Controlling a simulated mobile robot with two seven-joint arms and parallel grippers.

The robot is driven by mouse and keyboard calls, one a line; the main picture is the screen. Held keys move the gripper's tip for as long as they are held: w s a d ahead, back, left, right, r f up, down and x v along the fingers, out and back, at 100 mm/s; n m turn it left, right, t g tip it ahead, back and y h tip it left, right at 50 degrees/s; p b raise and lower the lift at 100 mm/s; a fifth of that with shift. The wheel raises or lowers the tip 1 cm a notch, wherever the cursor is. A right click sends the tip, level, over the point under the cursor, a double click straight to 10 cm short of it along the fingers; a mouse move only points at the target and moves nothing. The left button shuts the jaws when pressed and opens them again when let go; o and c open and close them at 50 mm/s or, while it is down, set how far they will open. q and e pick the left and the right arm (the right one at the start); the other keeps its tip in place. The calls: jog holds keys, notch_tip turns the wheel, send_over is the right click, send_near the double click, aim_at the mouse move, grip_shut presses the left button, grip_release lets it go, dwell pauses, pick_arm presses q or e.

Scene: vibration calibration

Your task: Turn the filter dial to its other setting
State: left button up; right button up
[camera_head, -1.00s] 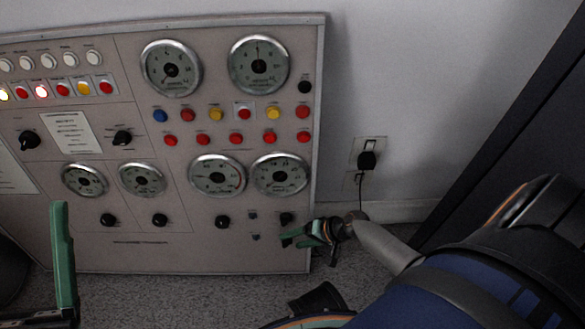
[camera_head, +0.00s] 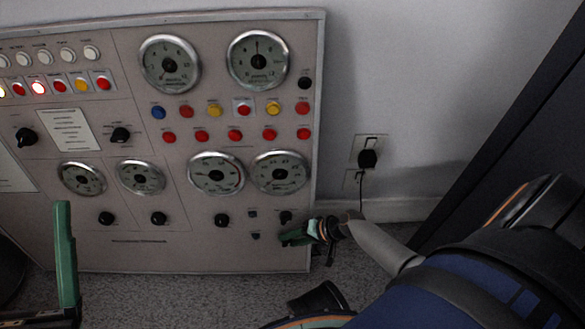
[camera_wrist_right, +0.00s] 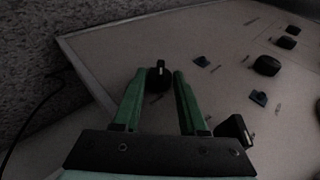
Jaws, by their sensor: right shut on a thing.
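A small black dial (camera_wrist_right: 158,78) at the lower right of the panel sits between the green fingers of my right gripper (camera_wrist_right: 160,88) in the right wrist view. I take it for the filter dial; its label is not readable. In the head view my right gripper (camera_head: 290,238) reaches in from the right and covers this dial. The right gripper is shut on the dial, with a finger on each side. A pale pointer mark shows on its top. One upright green finger of my left gripper (camera_head: 66,260) shows at the lower left, away from the panel's dials; its opening is unclear.
Another black knob (camera_wrist_right: 235,128) stands close beside the right gripper's finger and shows above the gripper in the head view (camera_head: 286,217). Small switches (camera_head: 253,213) lie to the left. Gauges and coloured buttons fill the grey panel (camera_head: 180,255). A plugged cord (camera_head: 367,159) hangs on the right wall.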

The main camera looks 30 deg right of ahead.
grip_shut()
jog(key=h+p, duration=0.1)
jog(key=p, duration=0.1)
jog(key=g+p, duration=0.1)
jog(key=p, duration=0.2)
jog(key=shift+w+a+r+n+g+h, duration=0.15)
jog(key=shift+a+r+n+g+h, duration=0.15)
jog(key=shift+r+n+h, duration=0.1)
jog(key=shift+f+p, duration=0.2)
jog(key=shift+p, duration=0.1)
pick_arm(q)
notch_tip(320, 180, up, 6)
jog(key=shift+s+a+n, duration=0.15)
jog(key=shift+a+n, duration=0.15)
jog(key=shift+a, duration=0.1)
pick_arm(e)
jog(key=o, duration=0.9)
grip_release()
jog(key=shift+o, duration=0.2)
jog(key=shift+d, duration=0.1)
